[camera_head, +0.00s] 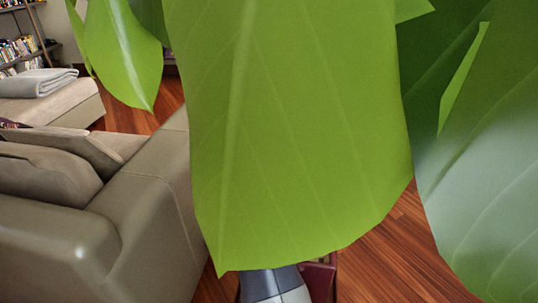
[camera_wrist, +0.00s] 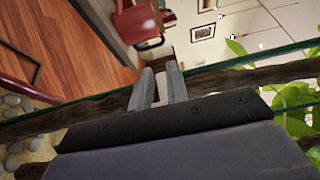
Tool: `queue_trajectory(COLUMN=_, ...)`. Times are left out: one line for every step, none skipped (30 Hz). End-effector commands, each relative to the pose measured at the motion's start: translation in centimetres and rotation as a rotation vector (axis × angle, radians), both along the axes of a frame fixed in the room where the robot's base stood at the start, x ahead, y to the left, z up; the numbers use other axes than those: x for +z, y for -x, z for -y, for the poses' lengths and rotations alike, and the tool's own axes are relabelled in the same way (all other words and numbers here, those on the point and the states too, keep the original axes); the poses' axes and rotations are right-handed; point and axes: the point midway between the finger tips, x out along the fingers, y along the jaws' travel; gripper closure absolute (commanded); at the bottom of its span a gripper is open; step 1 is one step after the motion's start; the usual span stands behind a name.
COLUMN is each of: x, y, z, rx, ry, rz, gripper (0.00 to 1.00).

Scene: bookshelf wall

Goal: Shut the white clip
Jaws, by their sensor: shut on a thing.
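I cannot make out the white clip in either view. My gripper (camera_wrist: 161,70) shows in the wrist view, its two pale grey fingers pointing up the picture beside a dark, rough wooden edge. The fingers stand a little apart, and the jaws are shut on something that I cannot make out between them. In the head view a large green leaf (camera_head: 300,130) hides my gripper and most of the middle; only a part of my arm shows below it.
In the wrist view a glass edge (camera_wrist: 243,66) runs along the dark wood (camera_wrist: 215,82) close to the fingers. A red chair (camera_wrist: 138,24) stands beyond, with pebbles (camera_wrist: 14,146) at left. In the head view a grey-beige sofa (camera_head: 100,230) fills the lower left; wood floor (camera_head: 400,255) shows at right.

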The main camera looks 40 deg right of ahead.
Motion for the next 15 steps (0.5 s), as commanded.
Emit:
queue_trajectory(x=-0.68, y=0.53, z=0.07, rx=0.014, ry=-0.002, rz=-0.002, gripper=1.00)
queue_trajectory(x=-0.70, y=0.62, z=0.07, rx=0.027, ry=-0.001, rz=-0.004, gripper=1.00)
queue_trajectory(x=-0.70, y=0.73, z=0.06, rx=0.042, ry=-0.002, rz=-0.005, gripper=1.00)
queue_trajectory(x=-0.66, y=0.81, z=0.05, rx=0.052, ry=-0.003, rz=-0.005, gripper=1.00)
queue_trajectory(x=-0.69, y=0.90, z=0.04, rx=0.060, ry=-0.005, rz=-0.006, gripper=1.00)
queue_trajectory(x=-0.67, y=0.99, z=0.02, rx=0.070, ry=-0.005, rz=-0.007, gripper=1.00)
queue_trajectory(x=-0.60, y=1.03, z=0.02, rx=0.075, ry=-0.004, rz=-0.007, gripper=1.00)
queue_trajectory(x=-0.55, y=1.08, z=0.02, rx=0.078, ry=-0.004, rz=-0.007, gripper=1.00)
queue_trajectory(x=-0.51, y=1.13, z=0.03, rx=0.081, ry=-0.005, rz=-0.007, gripper=1.00)
queue_trajectory(x=-0.48, y=1.17, z=0.04, rx=0.082, ry=-0.005, rz=-0.008, gripper=1.00)
queue_trajectory(x=-0.46, y=1.19, z=0.05, rx=0.082, ry=-0.005, rz=-0.008, gripper=1.00)
queue_trajectory(x=-0.42, y=1.20, z=0.06, rx=0.082, ry=-0.005, rz=-0.008, gripper=1.00)
queue_trajectory(x=-0.41, y=1.21, z=0.08, rx=0.082, ry=-0.005, rz=-0.008, gripper=1.00)
queue_trajectory(x=-0.40, y=1.22, z=0.08, rx=0.081, ry=-0.005, rz=-0.008, gripper=1.00)
queue_trajectory(x=-0.40, y=1.23, z=0.10, rx=0.081, ry=-0.005, rz=-0.008, gripper=1.00)
